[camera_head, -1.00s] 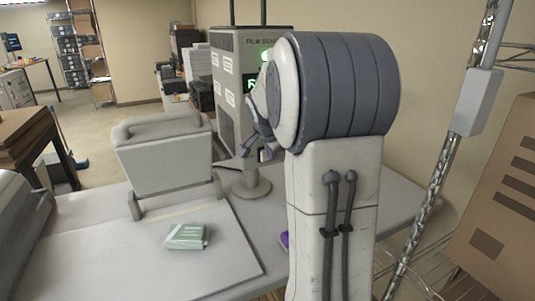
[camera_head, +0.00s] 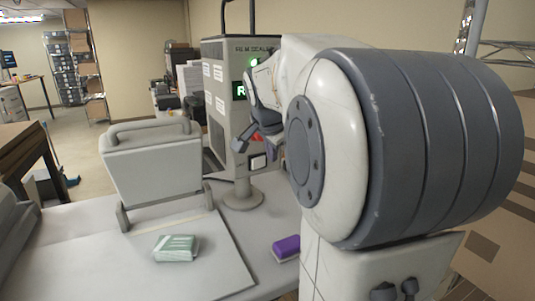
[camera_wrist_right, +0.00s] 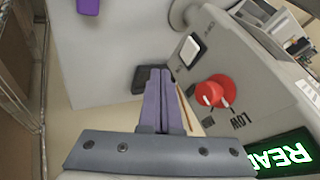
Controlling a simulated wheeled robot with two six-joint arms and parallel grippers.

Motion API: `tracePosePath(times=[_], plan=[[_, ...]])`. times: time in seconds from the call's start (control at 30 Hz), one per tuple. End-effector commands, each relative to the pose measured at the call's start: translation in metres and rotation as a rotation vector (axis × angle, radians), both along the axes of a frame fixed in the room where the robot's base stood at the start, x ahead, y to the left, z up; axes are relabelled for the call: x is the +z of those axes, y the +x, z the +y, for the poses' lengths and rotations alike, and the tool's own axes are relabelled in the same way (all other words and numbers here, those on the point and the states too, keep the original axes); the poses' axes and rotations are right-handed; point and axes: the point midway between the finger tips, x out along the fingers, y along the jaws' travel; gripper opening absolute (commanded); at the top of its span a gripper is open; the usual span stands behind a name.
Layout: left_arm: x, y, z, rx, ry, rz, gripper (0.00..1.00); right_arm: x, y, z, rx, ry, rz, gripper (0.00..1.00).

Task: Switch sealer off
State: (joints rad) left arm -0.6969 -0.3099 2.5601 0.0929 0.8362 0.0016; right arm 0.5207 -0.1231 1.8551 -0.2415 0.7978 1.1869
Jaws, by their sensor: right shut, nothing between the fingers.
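The film sealer (camera_head: 215,115) is a tall grey cabinet with a lit green lamp (camera_head: 254,63) on its front. Its green display (camera_wrist_right: 285,155) is lit and reads as READY, partly cut off in the right wrist view. My right gripper (camera_wrist_right: 159,72) is shut and empty, in front of the panel, apart from the switch. My left gripper is not in view.
A grey hinged lid with a handle (camera_head: 150,165) stands open over the work plate (camera_head: 110,270). A green-white pack (camera_head: 176,248) lies there. A purple block (camera_head: 286,247) lies on the table near my right arm. Wire shelving (camera_head: 505,50) stands at right.

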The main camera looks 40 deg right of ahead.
Motion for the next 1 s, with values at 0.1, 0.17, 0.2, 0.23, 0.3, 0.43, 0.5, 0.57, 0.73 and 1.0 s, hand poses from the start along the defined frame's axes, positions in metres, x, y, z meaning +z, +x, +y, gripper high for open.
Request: tracePosePath(times=[0.1,0.17,0.2,0.23,0.3,0.43,0.5,0.57,0.73,1.0], plan=[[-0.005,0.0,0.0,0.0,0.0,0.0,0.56,0.013,-0.007,0.007,0.0,-0.001,-0.003,0.0],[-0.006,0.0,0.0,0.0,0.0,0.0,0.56,0.017,-0.009,0.009,0.001,0.0,-0.002,0.0],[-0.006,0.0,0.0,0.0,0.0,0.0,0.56,0.019,-0.011,0.011,0.0,0.0,-0.001,0.0],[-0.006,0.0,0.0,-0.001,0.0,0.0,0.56,0.021,-0.011,0.011,0.0,0.001,0.0,0.0],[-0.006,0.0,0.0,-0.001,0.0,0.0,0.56,0.023,-0.012,0.012,0.0,0.001,0.0,0.0],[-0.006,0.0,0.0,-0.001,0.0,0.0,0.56,0.023,-0.012,0.013,0.002,0.001,0.001,0.0],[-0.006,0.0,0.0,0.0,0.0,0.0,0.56,0.023,-0.012,0.013,0.002,0.001,0.001,0.0],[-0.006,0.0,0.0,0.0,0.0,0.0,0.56,0.023,-0.012,0.013,0.002,0.001,0.001,0.0],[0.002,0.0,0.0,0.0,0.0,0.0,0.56,0.025,-0.008,0.026,0.059,0.001,0.001,0.0],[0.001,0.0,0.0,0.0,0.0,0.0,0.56,0.022,-0.007,0.024,0.056,0.001,0.002,0.0]])
